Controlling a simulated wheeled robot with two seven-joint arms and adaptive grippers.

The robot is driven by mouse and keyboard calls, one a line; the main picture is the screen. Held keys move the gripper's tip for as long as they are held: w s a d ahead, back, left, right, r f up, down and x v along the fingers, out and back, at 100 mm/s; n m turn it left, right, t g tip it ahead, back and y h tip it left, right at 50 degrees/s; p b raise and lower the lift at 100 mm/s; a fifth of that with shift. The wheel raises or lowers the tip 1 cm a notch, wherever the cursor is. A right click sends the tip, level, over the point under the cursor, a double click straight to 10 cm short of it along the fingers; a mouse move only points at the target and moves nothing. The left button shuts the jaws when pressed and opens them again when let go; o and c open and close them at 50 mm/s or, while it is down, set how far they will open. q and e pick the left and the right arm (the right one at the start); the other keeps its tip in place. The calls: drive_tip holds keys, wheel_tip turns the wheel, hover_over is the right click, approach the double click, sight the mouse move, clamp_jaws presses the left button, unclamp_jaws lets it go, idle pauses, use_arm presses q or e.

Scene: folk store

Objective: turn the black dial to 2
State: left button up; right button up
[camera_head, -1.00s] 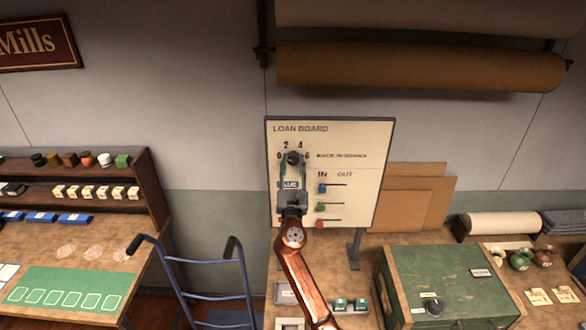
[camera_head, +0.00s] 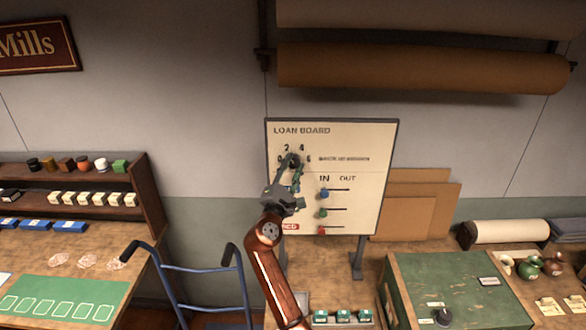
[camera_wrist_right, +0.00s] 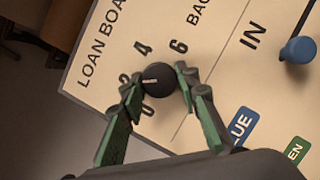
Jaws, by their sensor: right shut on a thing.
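The black dial (camera_head: 293,160) is on the upper left of the white loan board (camera_head: 360,180), with the numbers 0, 2, 4 and 6 around it. In the right wrist view the dial (camera_wrist_right: 158,78) shows a short pale pointer line directed left, roughly towards the 2. My right gripper (camera_head: 292,163) has its fingertips on opposite sides of the dial and is shut on it. In the wrist view the gripper (camera_wrist_right: 158,82) has one finger near the 2 and 0, the other below the 6. My left gripper is not in view.
A blue slider knob (camera_head: 324,193), a green one (camera_head: 322,212) and a red one (camera_head: 321,230) sit right of my gripper on the board. A green box (camera_head: 450,275) stands on the table at right. A blue hand truck (camera_head: 205,268) stands at left.

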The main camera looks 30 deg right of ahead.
drive_tip(key=shift+m, duration=0.3)
drive_tip(key=o, duration=1.2)
drive_tip(key=shift+w, duration=0.1)
drive_tip(key=shift+c, duration=0.2)
drive_tip(key=v, duration=1.2)
drive_tip(key=shift+a+r, duration=0.1)
drive_tip(key=shift+a, duration=0.1)
